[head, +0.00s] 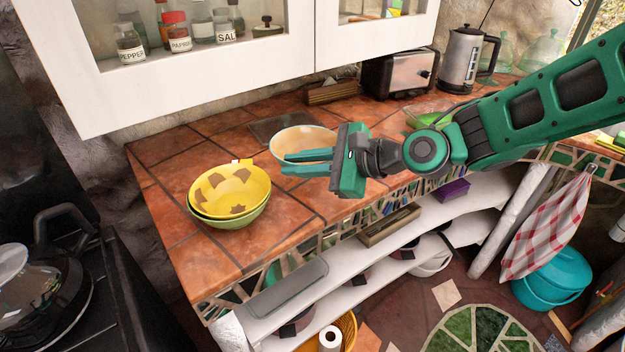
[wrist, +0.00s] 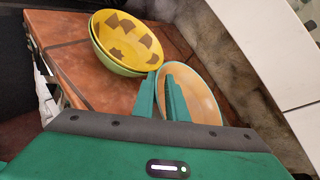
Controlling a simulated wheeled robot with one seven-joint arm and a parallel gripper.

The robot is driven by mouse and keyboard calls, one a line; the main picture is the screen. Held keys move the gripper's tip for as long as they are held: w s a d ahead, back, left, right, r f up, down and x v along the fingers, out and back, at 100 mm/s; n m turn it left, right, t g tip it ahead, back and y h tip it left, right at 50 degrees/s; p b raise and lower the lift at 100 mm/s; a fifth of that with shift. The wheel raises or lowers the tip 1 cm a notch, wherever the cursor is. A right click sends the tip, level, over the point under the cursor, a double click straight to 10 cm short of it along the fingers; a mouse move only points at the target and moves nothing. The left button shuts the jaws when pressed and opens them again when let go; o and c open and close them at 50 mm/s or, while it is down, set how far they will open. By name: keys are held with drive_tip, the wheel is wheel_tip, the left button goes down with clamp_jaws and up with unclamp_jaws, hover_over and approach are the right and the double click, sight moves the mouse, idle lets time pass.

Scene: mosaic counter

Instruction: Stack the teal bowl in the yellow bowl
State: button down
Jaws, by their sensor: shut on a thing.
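The yellow bowl (head: 229,190) with brown patches sits inside a light green bowl (head: 236,217) at the counter's left front. Both also show at the top of the wrist view, the yellow bowl (wrist: 128,38) upright. A bowl with a cream-peach inside (head: 301,140), which I take for the teal bowl, is right of and behind them; its outside is mostly hidden. My gripper (head: 287,168) is shut on this bowl's near-side rim. In the wrist view the fingers (wrist: 172,78) overlap the edge of the teal bowl (wrist: 200,95). I cannot tell whether it is clear of the counter.
A toaster (head: 399,74) and a kettle (head: 460,60) stand at the back. A green dish (head: 425,114) is partly behind my arm. The white wall cabinet (head: 200,65) hangs over the counter's back. Bare tile lies left and in front of the yellow bowl.

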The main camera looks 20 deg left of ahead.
drive_tip(key=w+d+f, duration=0.1)
drive_tip(key=w, duration=0.1)
drive_tip(key=w+d+f, duration=0.1)
drive_tip(key=w+f, duration=0.1)
drive_tip(key=shift+d, duration=0.15)
drive_tip(key=shift+f, duration=1.9)
drive_tip(key=c, duration=1.8)
unclamp_jaws()
drive_tip(key=shift+o, duration=0.2)
drive_tip(key=v, duration=1.2)
